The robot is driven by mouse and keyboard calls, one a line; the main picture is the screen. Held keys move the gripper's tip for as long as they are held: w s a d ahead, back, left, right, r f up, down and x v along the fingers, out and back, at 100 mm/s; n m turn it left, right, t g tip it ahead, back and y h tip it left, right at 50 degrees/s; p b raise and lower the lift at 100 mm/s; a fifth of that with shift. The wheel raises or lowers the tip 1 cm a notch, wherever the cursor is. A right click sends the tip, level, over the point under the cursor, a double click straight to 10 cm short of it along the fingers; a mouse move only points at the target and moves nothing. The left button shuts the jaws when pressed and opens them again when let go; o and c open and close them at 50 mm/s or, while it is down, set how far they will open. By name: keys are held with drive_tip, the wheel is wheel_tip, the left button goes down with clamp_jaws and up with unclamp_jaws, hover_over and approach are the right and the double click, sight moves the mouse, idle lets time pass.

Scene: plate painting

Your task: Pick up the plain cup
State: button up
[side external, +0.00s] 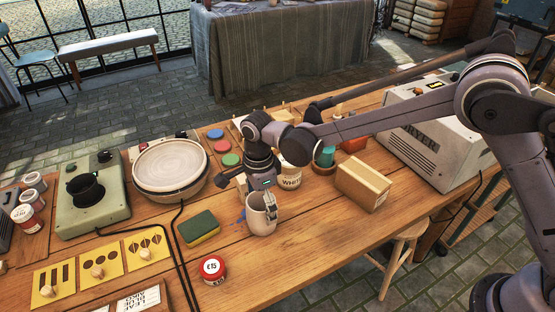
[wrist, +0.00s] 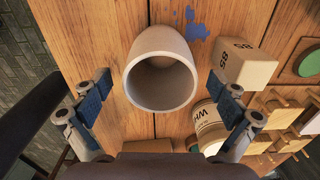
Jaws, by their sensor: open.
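I cannot tell whether a finger touches the cup.
A jar labelled WH (wrist: 208,122) and a cream block marked 85 (wrist: 245,62) stand close to the cup. A cardboard box (side external: 363,184) is to the right. A green and yellow sponge (side external: 199,228) and a red-lidded pot (side external: 212,270) lie left. A plate (side external: 170,163) sits on a wheel.

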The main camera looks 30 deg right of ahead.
drive_tip(key=c, duration=1.9)
drive_tip(key=shift+r, duration=0.1)
drive_tip(key=shift+c, duration=0.2)
